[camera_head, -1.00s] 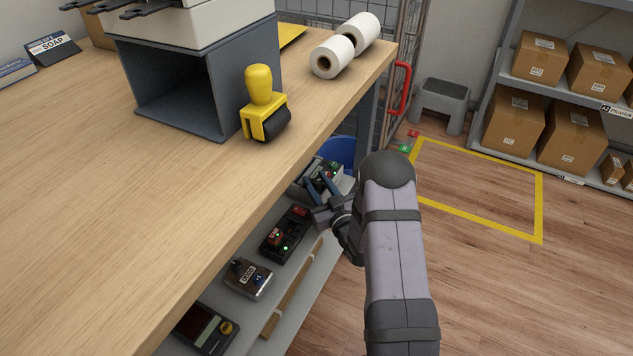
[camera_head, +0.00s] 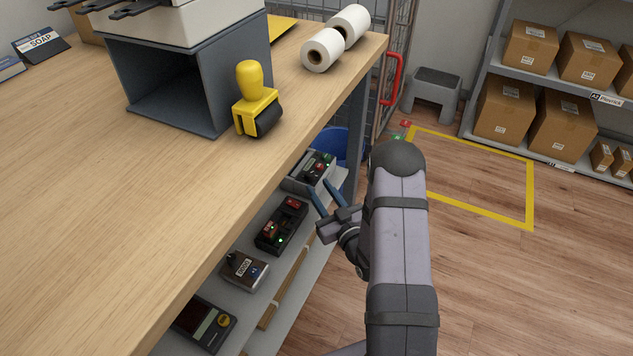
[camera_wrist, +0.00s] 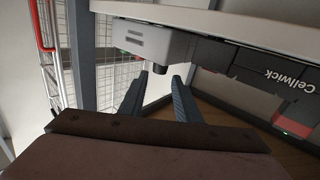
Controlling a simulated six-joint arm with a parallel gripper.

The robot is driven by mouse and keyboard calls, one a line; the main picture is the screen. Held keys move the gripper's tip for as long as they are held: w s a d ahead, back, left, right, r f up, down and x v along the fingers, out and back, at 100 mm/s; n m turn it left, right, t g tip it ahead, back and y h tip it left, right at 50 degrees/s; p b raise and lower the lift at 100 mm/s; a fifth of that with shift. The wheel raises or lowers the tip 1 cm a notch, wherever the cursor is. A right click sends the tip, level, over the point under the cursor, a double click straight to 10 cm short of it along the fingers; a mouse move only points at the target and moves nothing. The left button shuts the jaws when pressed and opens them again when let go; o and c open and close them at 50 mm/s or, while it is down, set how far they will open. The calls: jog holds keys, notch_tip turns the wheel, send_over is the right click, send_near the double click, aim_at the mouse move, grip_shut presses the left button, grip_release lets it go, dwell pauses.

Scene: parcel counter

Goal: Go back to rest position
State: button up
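My gripper (camera_head: 326,198) is beside the shelf under the counter, at the shelf's open front edge. Its two blue-grey fingers stand apart with nothing between them. My forearm runs down the picture to the right of the shelf, over the floor.
Floor at right is clear.

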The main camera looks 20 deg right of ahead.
jog(key=shift+r, duration=0.1)
jog(key=w+d+r+h, duration=0.2)
jog(key=w+d+r, duration=0.1)
jog(key=r, duration=0.1)
jog(key=s+a+m+g, duration=0.1)
jog(key=s+a+g, duration=0.4)
jog(key=s, duration=0.6)
jog(key=s+a+g, duration=0.2)
jog(key=s+g, duration=0.5)
jog(key=s, duration=0.3)
jog(key=s+a+m+g, duration=0.1)
jog(key=s+a+g, duration=0.4)
jog(key=s, duration=0.6)
notch_tip(320, 180, up, 36)
jog(key=d+p, duration=0.1)
jog(key=p, duration=3.6)
jog(key=shift+w+r+g, duration=0.25)
jog(key=shift+g, duration=0.15)
jog(key=shift+f, duration=0.1)
